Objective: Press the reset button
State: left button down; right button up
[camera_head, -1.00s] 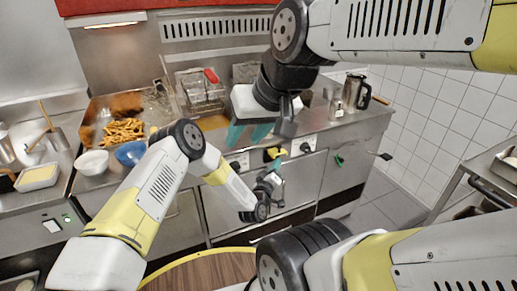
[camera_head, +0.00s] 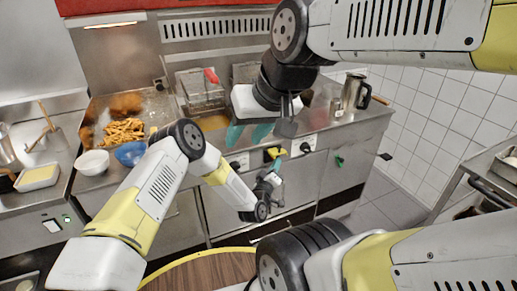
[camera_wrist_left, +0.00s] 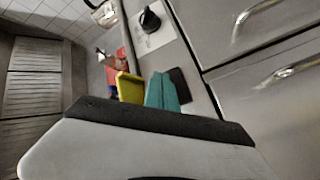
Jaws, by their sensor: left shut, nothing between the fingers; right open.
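I cannot make out a reset button with certainty. A yellow piece (camera_head: 273,153) with a dark middle sits on the steel counter front between two black knobs. My left gripper (camera_head: 277,165) is shut and empty, its teal fingertips just below and very close to that piece; contact cannot be told. In the left wrist view its teal fingers (camera_wrist_left: 162,92) stand beside a yellow piece (camera_wrist_left: 130,88), with a small red item (camera_wrist_left: 112,77) partly hidden behind. My right gripper (camera_head: 249,134) is open and empty, high in front of the fryer.
Black knobs on white plates (camera_head: 237,162) (camera_head: 306,147) flank the yellow piece. Fries (camera_head: 123,131), a white bowl (camera_head: 92,162), a blue bowl (camera_head: 130,153) and a metal jug (camera_head: 354,92) stand on the counter. A fryer basket (camera_head: 202,89) is behind my right gripper. Tiled floor is clear at right.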

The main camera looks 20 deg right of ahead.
pick_arm(q)
jog(key=shift+w, duration=0.4)
jog(key=shift+w+a, duration=0.1)
jog(key=shift+w, duration=0.4)
dwell(0.5)
jog(key=shift+s, duration=0.9)
jog(key=s, duration=0.5)
jog(key=shift+d, duration=0.3)
dwell(0.7)
